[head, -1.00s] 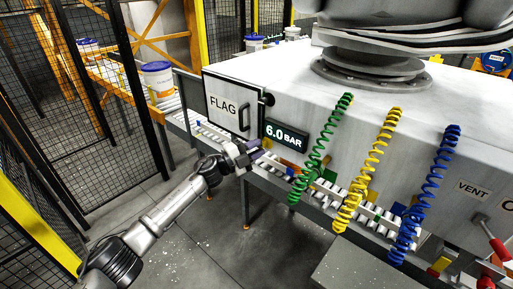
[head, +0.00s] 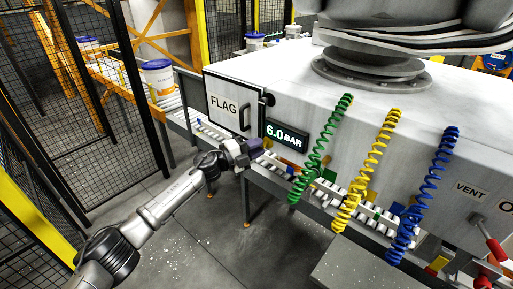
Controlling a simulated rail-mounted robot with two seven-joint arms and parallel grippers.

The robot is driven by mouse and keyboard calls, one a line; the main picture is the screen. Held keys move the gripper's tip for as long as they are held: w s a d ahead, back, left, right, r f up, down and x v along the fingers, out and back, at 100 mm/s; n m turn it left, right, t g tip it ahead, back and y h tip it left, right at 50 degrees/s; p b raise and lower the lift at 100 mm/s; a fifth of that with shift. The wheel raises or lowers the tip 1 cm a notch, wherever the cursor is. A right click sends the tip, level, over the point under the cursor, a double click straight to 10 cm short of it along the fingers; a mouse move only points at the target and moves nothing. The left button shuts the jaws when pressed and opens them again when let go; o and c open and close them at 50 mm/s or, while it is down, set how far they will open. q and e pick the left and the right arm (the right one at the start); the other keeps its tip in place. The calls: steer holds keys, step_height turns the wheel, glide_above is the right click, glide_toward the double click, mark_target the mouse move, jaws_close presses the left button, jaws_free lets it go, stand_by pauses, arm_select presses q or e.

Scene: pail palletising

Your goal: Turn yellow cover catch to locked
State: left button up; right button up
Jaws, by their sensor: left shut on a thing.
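The FLAG cover has a black handle (head: 245,117) and looks closed. I cannot make out a yellow catch on it. My right gripper is not in view.
Green (head: 318,150), yellow (head: 366,170) and blue (head: 428,195) coiled hoses hang over the front of the grey cabinet (head: 300,95). A white pail (head: 158,78) stands on the conveyor at the left. Open floor lies below.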

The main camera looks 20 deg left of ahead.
arm_select(q)
steer(key=o, duration=0.9)
steer(key=shift+b+v, duration=1.65)
steer(key=shift+v, duration=5.25)
steer(key=shift+w+a, duration=0.1)
